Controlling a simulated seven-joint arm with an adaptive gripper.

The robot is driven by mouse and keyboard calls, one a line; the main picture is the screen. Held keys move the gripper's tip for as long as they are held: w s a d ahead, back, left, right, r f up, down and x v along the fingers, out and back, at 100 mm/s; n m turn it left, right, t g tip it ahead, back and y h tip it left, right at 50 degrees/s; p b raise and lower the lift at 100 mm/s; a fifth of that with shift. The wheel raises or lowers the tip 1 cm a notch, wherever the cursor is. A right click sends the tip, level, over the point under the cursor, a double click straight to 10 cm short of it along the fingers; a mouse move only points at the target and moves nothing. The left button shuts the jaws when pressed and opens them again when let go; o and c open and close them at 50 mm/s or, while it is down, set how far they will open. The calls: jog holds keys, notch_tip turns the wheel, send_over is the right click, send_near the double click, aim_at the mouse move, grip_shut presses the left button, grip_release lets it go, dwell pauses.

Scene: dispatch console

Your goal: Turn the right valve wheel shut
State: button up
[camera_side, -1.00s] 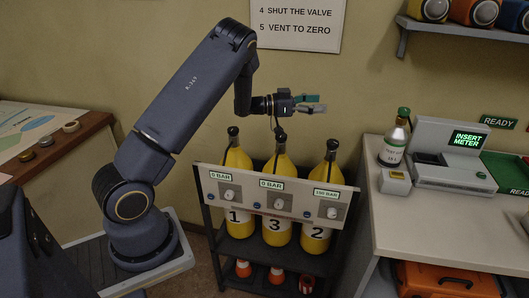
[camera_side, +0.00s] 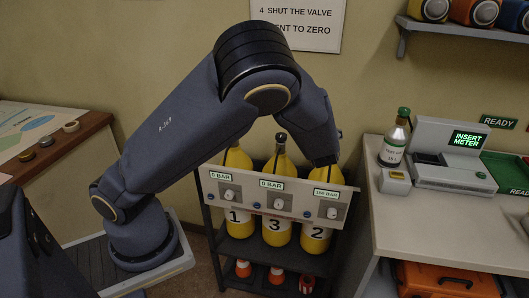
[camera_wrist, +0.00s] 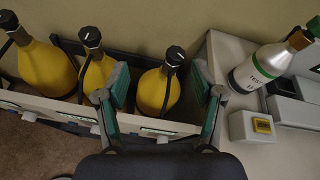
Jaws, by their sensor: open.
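Three yellow cylinders stand in a rack, labelled 1, 3 and 2 from left to right. The right cylinder (camera_side: 316,236), number 2, has a black valve wheel (camera_wrist: 176,54) with a pale mark on top, seen in the wrist view. My gripper (camera_wrist: 161,78) is open, its green-padded fingers spread either side of the right cylinder's upper part in that view. Nothing is between the pads that I can see touching them. In the side view my arm hides this wheel and my gripper. The right gauge label (camera_side: 326,193) seems to read 150 BAR.
The white panel (camera_side: 258,205) with knobs crosses the cylinders' front. The middle (camera_wrist: 90,36) and left (camera_wrist: 9,20) valve wheels stand close by. A counter on the right holds a green-capped bottle (camera_side: 394,142) and the INSERT METER device (camera_side: 450,158).

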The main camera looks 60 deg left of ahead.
jog(key=d+r+m+t+y, duration=0.2)
jog(key=d+r+m+t, duration=0.25)
jog(key=r, duration=0.25)
notch_tip(320, 180, down, 17)
jog(key=shift+n, duration=0.25)
jog(key=x, duration=1.6)
jog(key=shift+a, duration=0.3)
jog(key=c, duration=1.2)
jog(key=shift+o, duration=0.2)
